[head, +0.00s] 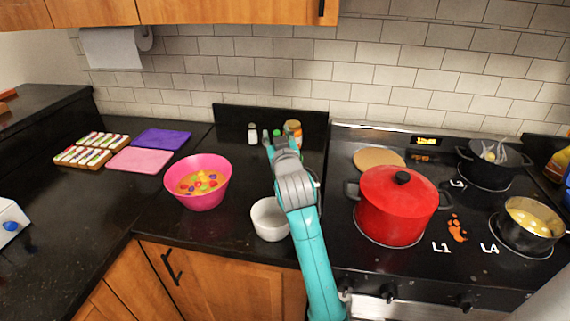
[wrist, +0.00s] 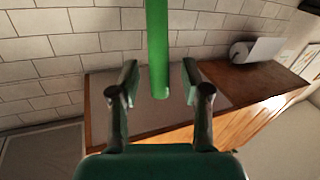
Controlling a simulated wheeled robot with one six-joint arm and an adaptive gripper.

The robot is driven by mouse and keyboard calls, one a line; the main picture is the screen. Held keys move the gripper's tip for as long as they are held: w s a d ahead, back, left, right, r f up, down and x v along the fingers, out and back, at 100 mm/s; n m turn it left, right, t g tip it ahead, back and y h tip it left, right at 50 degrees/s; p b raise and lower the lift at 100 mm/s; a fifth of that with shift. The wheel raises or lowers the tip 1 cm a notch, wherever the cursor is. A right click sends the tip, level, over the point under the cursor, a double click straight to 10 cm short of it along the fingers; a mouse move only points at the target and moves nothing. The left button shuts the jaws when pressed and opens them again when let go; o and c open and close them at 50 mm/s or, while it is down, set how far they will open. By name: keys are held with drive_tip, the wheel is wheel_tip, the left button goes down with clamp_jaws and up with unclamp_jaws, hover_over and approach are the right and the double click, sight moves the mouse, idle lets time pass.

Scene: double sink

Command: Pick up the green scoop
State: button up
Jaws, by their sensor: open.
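A long, smooth green bar (wrist: 157,50) enters from the top of the wrist view, and its rounded end lies between my two fingers. It looks like the handle of the green scoop; its other end is out of frame. My gripper (wrist: 157,85) is open, with a visible gap on each side of the bar. In the head view my gripper (head: 271,136) is at the back of the counter, near the backsplash. I cannot make out the scoop there.
A white shaker (head: 252,133) and an orange-topped jar (head: 293,130) stand near my gripper. A white bowl (head: 269,219) and a pink bowl (head: 198,182) of colorful pieces are in front. A red pot (head: 396,208) sits on the stove to the right.

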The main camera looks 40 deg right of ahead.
clamp_jaws()
